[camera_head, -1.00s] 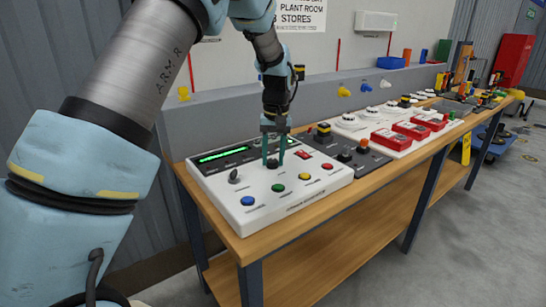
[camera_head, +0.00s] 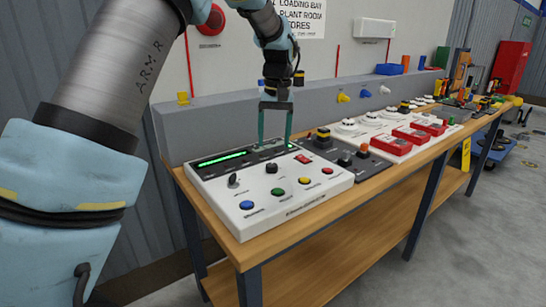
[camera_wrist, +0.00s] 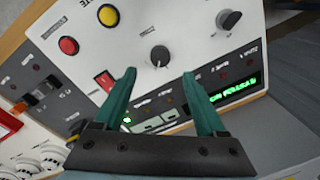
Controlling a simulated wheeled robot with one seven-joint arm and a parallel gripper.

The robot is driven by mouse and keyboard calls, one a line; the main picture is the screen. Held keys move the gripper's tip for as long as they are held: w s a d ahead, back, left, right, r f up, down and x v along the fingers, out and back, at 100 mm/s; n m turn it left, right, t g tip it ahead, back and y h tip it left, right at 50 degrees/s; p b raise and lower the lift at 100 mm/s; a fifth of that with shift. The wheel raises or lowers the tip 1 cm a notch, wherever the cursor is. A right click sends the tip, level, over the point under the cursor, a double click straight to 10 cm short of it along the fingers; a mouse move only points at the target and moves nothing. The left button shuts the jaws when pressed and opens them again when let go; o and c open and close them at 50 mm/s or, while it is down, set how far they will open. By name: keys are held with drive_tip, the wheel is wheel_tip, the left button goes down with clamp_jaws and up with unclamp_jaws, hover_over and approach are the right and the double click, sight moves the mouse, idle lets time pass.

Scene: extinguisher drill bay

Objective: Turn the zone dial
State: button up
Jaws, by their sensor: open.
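A white control panel (camera_head: 300,195) lies on the bench with two black dials. One dial (camera_head: 271,168) sits at the middle of the panel and also shows in the wrist view (camera_wrist: 160,55). The other dial (camera_head: 233,180) is to its left, and shows at upper right in the wrist view (camera_wrist: 229,19). I cannot read which label marks the zone dial. My gripper (camera_head: 274,142) points down, open and empty, above the back of the panel. In the wrist view its fingertips (camera_wrist: 159,74) are apart, with the middle dial beyond them, not between them.
The panel carries blue, green, yellow and red buttons (camera_head: 246,205), a red switch (camera_head: 303,158) and a lit green display (camera_head: 222,158). A dark switch box (camera_head: 350,150) and red call points (camera_head: 391,141) stand to the right. A grey ledge (camera_head: 205,130) runs behind.

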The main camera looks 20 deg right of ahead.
drive_tip(key=shift+r, duration=1.8)
drive_tip(key=a+f+n, duration=0.1)
drive_tip(key=a+f, duration=0.1)
drive_tip(key=a, duration=0.8)
drive_tip(key=a+f+n, duration=0.1)
drive_tip(key=a+f, duration=0.2)
drive_tip(key=a, duration=0.8)
drive_tip(key=s+a+f, duration=0.2)
drive_tip(key=s+a, duration=0.3)
drive_tip(key=a, duration=0.3)
drive_tip(key=s+a+f+n+t, duration=0.1)
drive_tip(key=s+a+f, duration=0.2)
drive_tip(key=s+a, duration=0.3)
drive_tip(key=shift+s+a+h, duration=0.15)
drive_tip(key=shift+a+h, duration=0.25)
drive_tip(key=shift+a, duration=0.75)
drive_tip(key=shift+f, duration=0.1)
